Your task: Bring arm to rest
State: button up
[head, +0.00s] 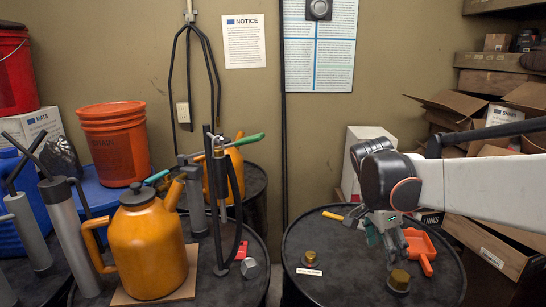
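My arm (480,187) reaches in from the right edge in the head view, over the right black drum (325,285). My gripper (382,245) points down above the drum top, and its grey fingers look spread apart. I see nothing held between them. A brass cap (399,281) stands on the drum just below the gripper, and a gap between them is hard to judge. An orange scoop (420,246) lies right beside the gripper, partly hidden behind it. A yellow-handled tool (333,215) lies to its left.
The left drum (232,287) carries an orange oil can (150,250) and a hand pump (213,200). Cardboard boxes (490,215) crowd the right. The right drum's front left is clear.

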jog(key=s+a+f+n+t+y, duration=0.1)
jog(key=s+a+n+t, duration=0.2)
jog(key=s+n, duration=0.5)
jog(key=s+a+n+t+y, duration=0.2)
jog(key=s+a+n, duration=0.3)
jog(key=s+n, duration=0.3)
jog(key=shift+s+f+t+y, duration=0.35)
jog(key=shift+s+t, duration=0.35)
jog(key=shift+s, duration=0.15)
dwell(1.0)
